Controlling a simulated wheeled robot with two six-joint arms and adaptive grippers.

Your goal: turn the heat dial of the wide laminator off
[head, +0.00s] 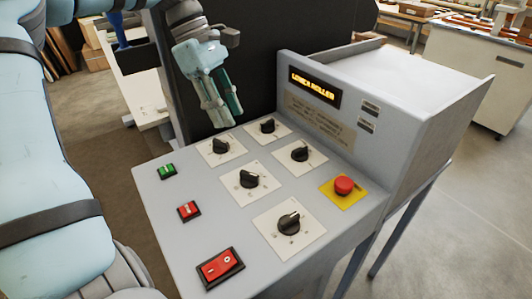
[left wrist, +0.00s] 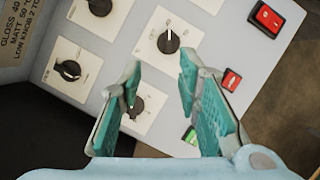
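The wide laminator's control panel (head: 190,245) carries several black dials on white plates. They are a rear-left dial (head: 219,147), a rear-right dial (head: 267,126), a middle-left dial (head: 249,178), a middle-right dial (head: 299,153) and a front dial (head: 289,222). Their labels are too small to tell which is heat. My left gripper (head: 224,118) hangs above the panel's rear edge, near the rear-left dial. In the left wrist view my left gripper (left wrist: 162,75) is open and empty, with the rear-left dial (left wrist: 133,107) seen between its fingers. My right gripper is not in view.
A green button (head: 167,171), a red button (head: 189,210) and a red rocker switch (head: 220,265) line the panel's left side. A red mushroom button (head: 344,186) on yellow is at its right. A raised housing with a lit display (head: 314,83) stands behind the right side.

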